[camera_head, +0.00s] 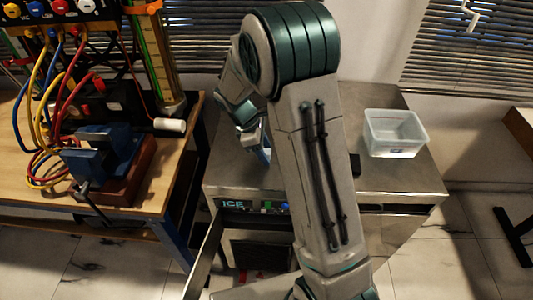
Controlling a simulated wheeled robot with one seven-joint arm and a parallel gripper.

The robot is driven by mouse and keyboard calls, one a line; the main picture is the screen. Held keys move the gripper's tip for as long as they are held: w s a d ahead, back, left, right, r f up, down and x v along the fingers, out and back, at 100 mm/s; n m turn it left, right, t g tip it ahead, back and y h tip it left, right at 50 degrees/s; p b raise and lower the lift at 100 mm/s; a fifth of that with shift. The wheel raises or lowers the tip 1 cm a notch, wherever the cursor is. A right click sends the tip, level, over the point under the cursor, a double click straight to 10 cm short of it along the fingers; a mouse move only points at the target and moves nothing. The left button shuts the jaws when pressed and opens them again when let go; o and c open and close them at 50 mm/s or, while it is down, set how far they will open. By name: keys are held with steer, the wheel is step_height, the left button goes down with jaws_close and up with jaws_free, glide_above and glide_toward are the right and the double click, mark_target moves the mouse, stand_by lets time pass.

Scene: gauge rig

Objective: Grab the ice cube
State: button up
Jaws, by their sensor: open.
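The ice machine (392,181) is a metal cabinet with a lit "ICE" label on its front panel (233,204). A drawer or door (203,262) stands pulled out at its lower front left. No ice cube can be made out. My gripper (262,156) is above the left part of the cabinet top, partly hidden behind my own arm, and it is open. My arm covers the middle of the cabinet and much of its front.
A clear plastic container (394,133) stands on the cabinet top at the right. At the left, a wooden bench (150,190) carries a blue vise (104,157), coloured hoses and a gauge rig. The cabinet top between my arm and the container is mostly clear.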

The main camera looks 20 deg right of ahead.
steer(key=c, duration=1)
steer(key=shift+c, duration=0.3)
steer(key=shift+r, duration=0.15)
